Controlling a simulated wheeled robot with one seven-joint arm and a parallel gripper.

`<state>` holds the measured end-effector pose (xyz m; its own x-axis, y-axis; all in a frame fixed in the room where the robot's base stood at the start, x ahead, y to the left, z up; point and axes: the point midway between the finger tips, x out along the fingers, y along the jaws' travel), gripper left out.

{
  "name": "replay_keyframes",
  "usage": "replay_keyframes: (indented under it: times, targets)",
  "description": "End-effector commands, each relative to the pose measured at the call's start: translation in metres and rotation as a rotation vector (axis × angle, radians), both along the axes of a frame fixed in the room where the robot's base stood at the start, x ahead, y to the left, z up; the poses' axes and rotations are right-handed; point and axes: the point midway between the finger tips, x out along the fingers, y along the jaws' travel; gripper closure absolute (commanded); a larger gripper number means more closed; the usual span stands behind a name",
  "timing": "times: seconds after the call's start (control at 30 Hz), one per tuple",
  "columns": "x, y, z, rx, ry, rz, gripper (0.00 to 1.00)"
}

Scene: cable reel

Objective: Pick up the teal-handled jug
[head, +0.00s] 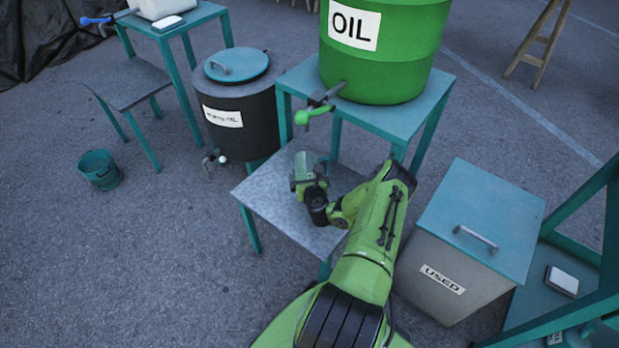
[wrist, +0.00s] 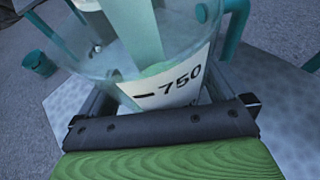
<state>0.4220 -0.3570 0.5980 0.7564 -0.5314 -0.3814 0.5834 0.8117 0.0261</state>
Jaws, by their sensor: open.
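The jug (head: 310,161) is clear with a teal handle and stands upright on a low grey metal-topped table (head: 268,192), close to the oil barrel's spout. In the wrist view the jug (wrist: 120,45) fills the upper middle, with a "750" mark on a white label and the teal handle (wrist: 236,25) at the upper right. My gripper (head: 306,186) is at the jug's near side, partly hidden by my wrist. In the wrist view my gripper (wrist: 160,95) is open, with its jaws on either side of the jug. Contact cannot be told.
A green oil barrel (head: 385,70) with a green-handled tap (head: 315,112) stands on a teal table behind. A dark lidded drum (head: 238,105) is at the left. A "USED" bin (head: 455,250) stands close to my arm's right. A teal bucket (head: 99,170) is on the floor.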

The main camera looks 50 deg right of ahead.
Motion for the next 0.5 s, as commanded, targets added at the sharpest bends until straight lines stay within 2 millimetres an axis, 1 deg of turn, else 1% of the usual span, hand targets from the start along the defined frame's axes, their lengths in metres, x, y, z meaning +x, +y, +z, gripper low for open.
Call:
replay_keyframes:
  times: [0.13, 0.17, 0.4, 0.47, 0.5]
  targets:
    - [-0.0001, 0.0005, 0.0004, 0.001, 0.001, 0.001, 0.0]
    - [-0.0001, 0.0005, 0.0004, 0.001, 0.001, 0.001, 0.03]
    - [-0.0004, 0.0009, 0.0001, 0.001, 0.001, 0.001, 0.4]
    - [-0.0004, 0.0009, 0.0001, 0.001, 0.001, 0.001, 0.48]
    - [-0.0001, 0.0005, 0.0009, 0.0, 0.0, 0.001, 0.55]
